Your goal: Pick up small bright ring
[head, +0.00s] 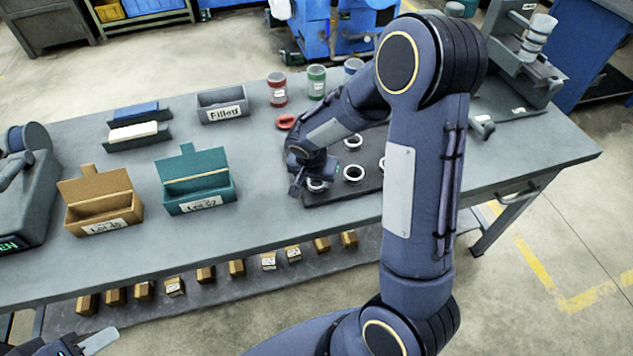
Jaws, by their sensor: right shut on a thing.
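Small bright rings lie on a dark mat (335,194) on the table. One ring (353,174) is at the front middle, and another ring (353,143) lies behind it. A further ring (318,186) is at the mat's front left corner. My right gripper (306,188) is down at this corner ring and shut on it. Its fingers and wrist hide part of the ring, and I cannot tell whether it is lifted. My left gripper (92,344) is at the bottom left corner, mostly cut off, away from the rings.
Brown (103,215) and teal (200,195) boxes, a grey "Filled" bin (222,112) and a red ring-shaped item (287,121) share the table (260,230). Red (277,94) and green (316,84) cans stand behind. My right arm hides the mat's right part. The table's front middle is clear.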

